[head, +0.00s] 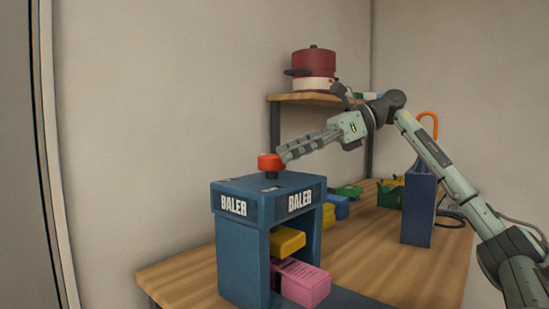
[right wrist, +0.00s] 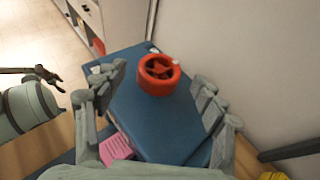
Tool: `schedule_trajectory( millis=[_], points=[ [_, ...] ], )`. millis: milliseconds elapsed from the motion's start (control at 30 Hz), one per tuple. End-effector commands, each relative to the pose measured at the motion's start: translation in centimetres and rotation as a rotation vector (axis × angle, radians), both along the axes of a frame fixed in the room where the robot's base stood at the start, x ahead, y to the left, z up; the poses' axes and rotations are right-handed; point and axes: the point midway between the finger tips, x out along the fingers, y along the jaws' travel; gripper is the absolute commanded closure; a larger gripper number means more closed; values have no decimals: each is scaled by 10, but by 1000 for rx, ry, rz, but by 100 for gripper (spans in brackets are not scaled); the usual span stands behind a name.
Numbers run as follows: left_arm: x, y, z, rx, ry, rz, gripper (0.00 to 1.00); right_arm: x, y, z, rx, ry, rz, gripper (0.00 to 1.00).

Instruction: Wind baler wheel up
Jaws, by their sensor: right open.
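The blue baler (head: 240,255) stands on the wooden table, with a red wheel (head: 269,163) on a short dark post on its top. The wheel also shows in the right wrist view (right wrist: 158,75), spoked and seen from above. My right gripper (head: 285,155) reaches in from the right at the height of the wheel. In the right wrist view its fingers (right wrist: 157,82) are open, one to each side of the wheel, with gaps and no clear contact. In the head view the fingers partly cover the wheel's right edge. I cannot make out my left gripper.
A yellow block (head: 287,241) and a pink block (head: 303,283) sit in the baler's open front. A blue box (head: 418,208) stands to the right on the table (head: 375,265). A red pot (head: 314,62) sits on a shelf behind. Walls close in behind the baler.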

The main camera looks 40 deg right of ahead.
Motion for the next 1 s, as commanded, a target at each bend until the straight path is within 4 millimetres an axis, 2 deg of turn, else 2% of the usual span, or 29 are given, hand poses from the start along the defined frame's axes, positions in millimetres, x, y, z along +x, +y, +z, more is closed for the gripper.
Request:
schedule_trajectory(
  millis=[200,400,833,1000],
  points=[
    [0,0,0,0,0,0,30,-29,-34,19,0,-3,-2,30],
    [0,0,0,-1,0,0,30,-45,-52,29,1,-1,-1,30],
    [0,0,0,-1,0,0,30,-49,-57,31,-1,0,-2,30],
    [5,-1,6,0,-12,0,30,-43,-58,34,-30,60,-125,30]
  ],
)
